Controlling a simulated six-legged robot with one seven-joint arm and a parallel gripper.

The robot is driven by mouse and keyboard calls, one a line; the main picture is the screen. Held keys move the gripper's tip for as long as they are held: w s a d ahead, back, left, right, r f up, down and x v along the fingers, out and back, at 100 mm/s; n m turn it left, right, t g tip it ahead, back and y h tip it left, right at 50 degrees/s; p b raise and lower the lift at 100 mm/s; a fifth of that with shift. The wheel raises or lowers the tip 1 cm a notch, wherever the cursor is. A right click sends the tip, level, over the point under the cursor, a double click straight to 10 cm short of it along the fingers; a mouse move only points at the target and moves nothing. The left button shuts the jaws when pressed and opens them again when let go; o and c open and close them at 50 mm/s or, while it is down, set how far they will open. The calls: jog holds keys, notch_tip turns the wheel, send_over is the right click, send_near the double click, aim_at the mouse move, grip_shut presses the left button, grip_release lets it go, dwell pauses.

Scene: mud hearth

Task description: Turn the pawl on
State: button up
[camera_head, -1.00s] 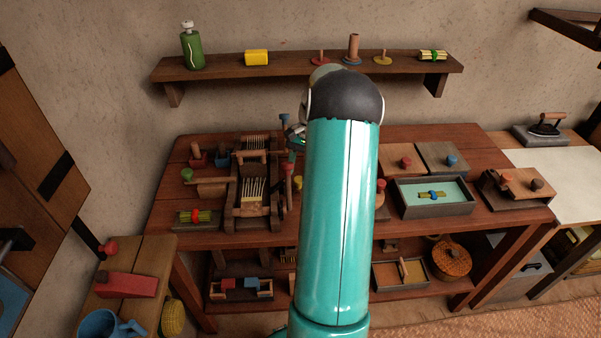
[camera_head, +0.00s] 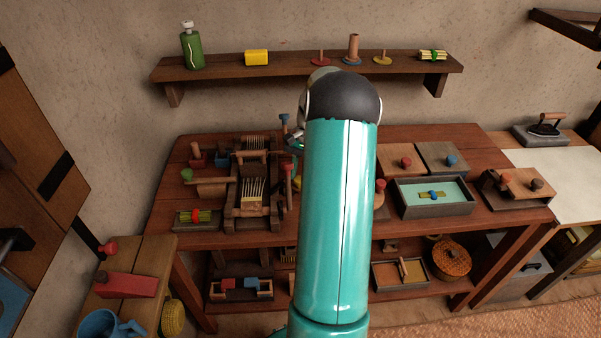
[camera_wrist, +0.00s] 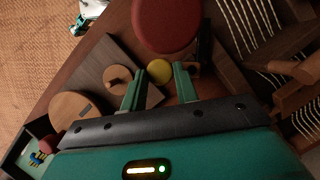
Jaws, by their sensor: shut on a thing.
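In the wrist view, my gripper (camera_wrist: 159,73) has its two green fingers on either side of a small round yellow knob (camera_wrist: 159,71) and is shut on it. I take this knob to be the pawl's, though the part beneath it is hidden. A large red round knob (camera_wrist: 167,22) stands close above the fingertips. The wooden loom-like device (camera_wrist: 265,40) with white strings lies to the right. In the head view, the device (camera_head: 232,212) stands left of my arm, and a red-knobbed lever (camera_head: 288,168) stands at its right side. My arm mostly hides the gripper there.
The table (camera_head: 330,133) also bears wooden blocks with red and blue knobs and a tray (camera_head: 433,210) to the right. In the wrist view, round wooden pieces (camera_wrist: 117,80) lie left of the fingers. A wall shelf (camera_head: 280,68) hangs behind.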

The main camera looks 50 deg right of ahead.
jog(key=shift+w+d+n+g+h, duration=0.3)
jog(key=shift+d+n+g, duration=0.2)
jog(key=shift+n, duration=0.95)
jog(key=shift+w+d+n+g+h, duration=0.25)
jog(key=shift+d+n+g, duration=0.2)
jog(key=shift+n, duration=0.95)
jog(key=shift+w+d+n+g+h, duration=0.35)
jog(key=shift+n+g, duration=0.2)
jog(key=shift+n, duration=0.9)
jog(key=shift+d, duration=0.1)
jog(key=o, duration=1)
jog(key=shift+r, duration=0.1)
jog(key=v, duration=1.3)
jog(key=shift+r, duration=0.3)
